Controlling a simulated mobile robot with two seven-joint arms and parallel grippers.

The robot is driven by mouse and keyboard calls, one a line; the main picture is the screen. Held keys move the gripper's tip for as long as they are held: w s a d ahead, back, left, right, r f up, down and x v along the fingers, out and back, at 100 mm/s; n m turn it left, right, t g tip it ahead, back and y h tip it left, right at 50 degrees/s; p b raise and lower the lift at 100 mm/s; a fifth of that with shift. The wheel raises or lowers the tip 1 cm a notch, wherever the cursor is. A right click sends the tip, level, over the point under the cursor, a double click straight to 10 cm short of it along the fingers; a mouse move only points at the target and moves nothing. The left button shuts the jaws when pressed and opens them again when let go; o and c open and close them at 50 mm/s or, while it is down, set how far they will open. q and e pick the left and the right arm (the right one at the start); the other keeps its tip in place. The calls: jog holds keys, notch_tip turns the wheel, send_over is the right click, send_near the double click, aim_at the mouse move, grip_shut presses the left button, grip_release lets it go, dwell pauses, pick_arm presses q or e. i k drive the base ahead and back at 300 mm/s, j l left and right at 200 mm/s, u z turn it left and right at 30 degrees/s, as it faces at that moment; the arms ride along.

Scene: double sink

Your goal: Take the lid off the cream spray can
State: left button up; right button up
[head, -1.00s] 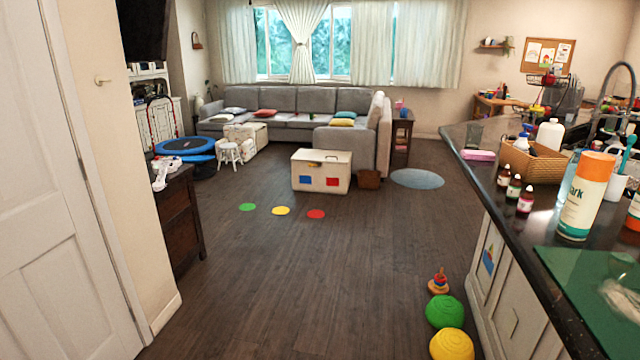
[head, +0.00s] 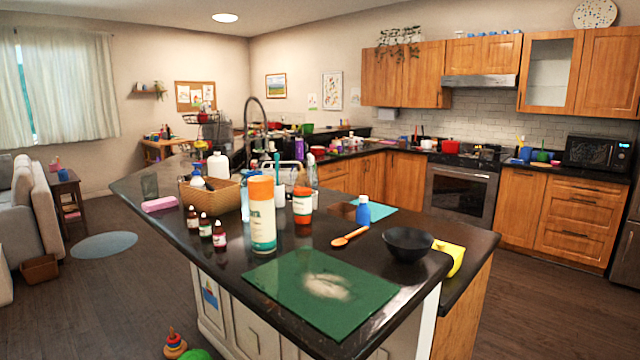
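The cream spray can (head: 262,222) stands upright on the dark island counter. It has a cream body with a teal lower band and printed lettering, and an orange lid (head: 261,187) sits on its top. Neither of my grippers is in view.
A green mat (head: 283,302) with a pale patch lies in front of the can. A wicker basket (head: 222,197), several small dark bottles (head: 205,226), a wooden spoon (head: 350,237), a blue bottle (head: 363,212), a black bowl (head: 407,243) and a yellow item (head: 448,258) share the counter (head: 300,250).

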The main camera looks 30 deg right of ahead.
aim_at(260, 187)
jog(key=i+j+z, duration=0.1)
jog(key=z, duration=0.35)
jog(key=i+j+z, duration=0.1)
jog(key=z, duration=0.3)
jog(key=j+z, duration=0.2)
jog(key=z, duration=0.25)
jog(key=i+j+z, duration=0.15)
jog(key=j+z, duration=0.2)
jog(key=i+j+z, duration=0.1)
jog(key=j+z, duration=0.15)
jog(key=z, duration=0.15)
jog(key=j+z, duration=0.35)
jog(key=i, duration=0.05)
